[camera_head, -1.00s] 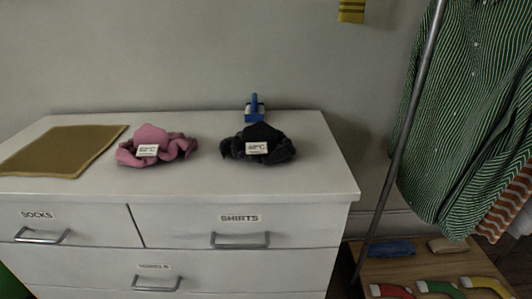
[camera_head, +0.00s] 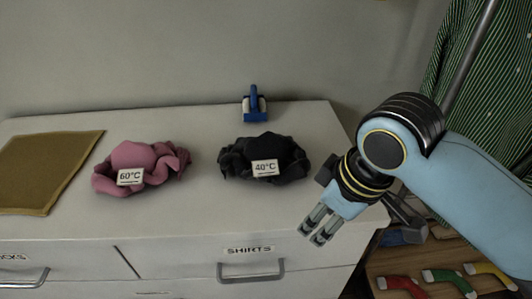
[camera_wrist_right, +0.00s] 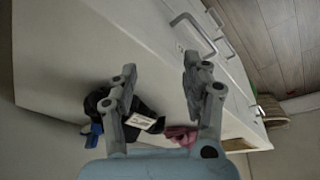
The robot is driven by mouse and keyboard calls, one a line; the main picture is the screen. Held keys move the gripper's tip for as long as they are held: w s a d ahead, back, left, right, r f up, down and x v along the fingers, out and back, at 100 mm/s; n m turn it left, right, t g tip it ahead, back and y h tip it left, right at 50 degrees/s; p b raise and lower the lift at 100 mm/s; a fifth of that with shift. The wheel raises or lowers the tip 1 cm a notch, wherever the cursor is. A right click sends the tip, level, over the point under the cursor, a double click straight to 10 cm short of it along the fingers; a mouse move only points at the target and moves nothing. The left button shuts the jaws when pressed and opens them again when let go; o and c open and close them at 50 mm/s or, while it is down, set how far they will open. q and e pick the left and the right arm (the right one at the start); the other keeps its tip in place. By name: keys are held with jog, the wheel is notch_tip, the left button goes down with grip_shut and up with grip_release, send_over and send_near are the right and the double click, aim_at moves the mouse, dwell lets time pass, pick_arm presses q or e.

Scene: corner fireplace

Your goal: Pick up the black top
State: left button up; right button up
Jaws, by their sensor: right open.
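The black top (camera_head: 262,158) is a crumpled dark cloth with a white "40°C" label, lying on the white dresser (camera_head: 205,215). My right gripper (camera_head: 317,232) is above the dresser's front edge, to the right of and in front of the black top, apart from it. In the right wrist view its two grey fingers (camera_wrist_right: 158,85) are spread with nothing between them. There the black top (camera_wrist_right: 100,100) shows partly hidden behind one finger. My left gripper is not in view.
A pink crumpled garment (camera_head: 142,166) with a "60°C" label lies left of the black top. A blue-and-white object (camera_head: 254,105) stands behind it. A brown mat (camera_head: 45,170) lies at the left. A striped shirt (camera_head: 465,90) hangs at the right.

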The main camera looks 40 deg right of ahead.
aim_at(266, 134)
jog(key=w+d+r+n, duration=0.1)
jog(key=w, duration=0.2)
jog(key=w+r+n+y, duration=0.1)
jog(key=w+n, duration=0.1)
jog(key=w, duration=0.2)
jog(key=w+d+r+n, duration=0.1)
jog(key=w+n, duration=0.1)
jog(key=w, duration=0.2)
jog(key=shift+d+g+y, duration=0.35)
jog(key=shift+g+y, duration=0.05)
jog(key=w+d+r+n, duration=0.1)
jog(key=w+r, duration=0.1)
jog(key=w, duration=0.1)
jog(key=w+d+r+n+y, duration=0.1)
jog(key=w+d+r, duration=0.1)
jog(key=r, duration=0.1)
jog(key=w+d+r+n, duration=0.2)
jog(key=w+r, duration=0.1)
jog(key=shift+w+y, duration=0.35)
jog(key=shift+y, duration=0.05)
jog(key=x, duration=1)
jog(key=shift+s+a, duration=0.1)
jog(key=shift+a, duration=0.15)
jog(key=shift+r, duration=0.1)
grip_shut()
